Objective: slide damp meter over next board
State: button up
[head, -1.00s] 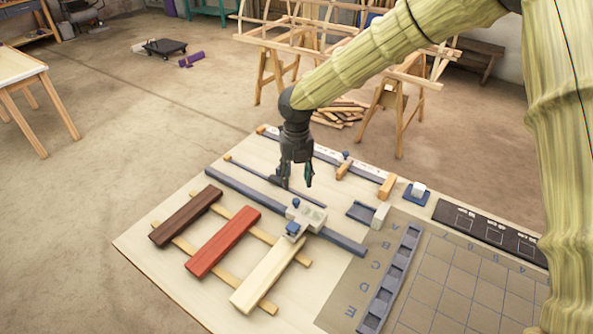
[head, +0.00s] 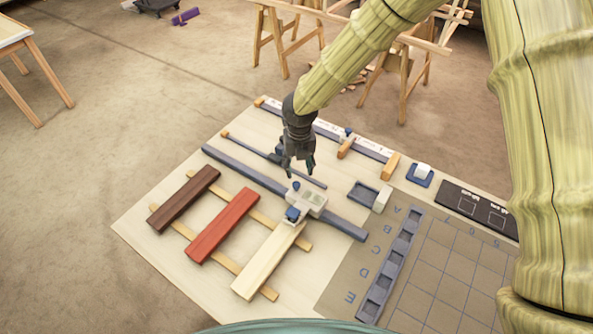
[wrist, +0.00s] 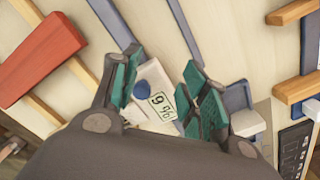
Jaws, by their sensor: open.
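The damp meter (head: 306,201) is a pale block with blue knobs. It sits on the dark grey rail (head: 243,177) at the far end of the pale board (head: 268,262). Its display reads what looks like 9 % in the wrist view (wrist: 161,105). The red board (head: 223,226) and the dark brown board (head: 184,198) lie to its left on two wooden strips. My gripper (head: 299,170) is open and points down above the meter, apart from it. In the wrist view the fingers (wrist: 160,95) are spread either side of the meter.
A thin bar (head: 270,158) and a white scale strip (head: 330,130) with wooden blocks lie behind the rail. A slotted grey tray (head: 392,262) and a gridded mat (head: 445,275) are at the right. Trestles (head: 290,40) stand beyond the table.

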aim_at(296, 183)
jog(key=s, duration=0.8)
jog(key=shift+a+f, duration=0.15)
jog(key=shift+a, duration=0.15)
jog(key=shift+r, duration=0.35)
jog(key=shift+g, duration=0.5)
jog(key=w+f, duration=0.1)
jog(key=w, duration=0.1)
jog(key=w+f, duration=0.1)
jog(key=w, duration=0.1)
jog(key=w+f, duration=0.2)
jog(key=shift+a, duration=0.1)
jog(key=c, duration=0.8)
grip_shut()
jog(key=shift+s+d+r, duration=0.25)
jog(key=shift+s+r, duration=0.35)
jog(key=shift+s, duration=0.05)
jog(key=shift+s+a+r, duration=0.15)
jog(key=shift+s+a, duration=0.15)
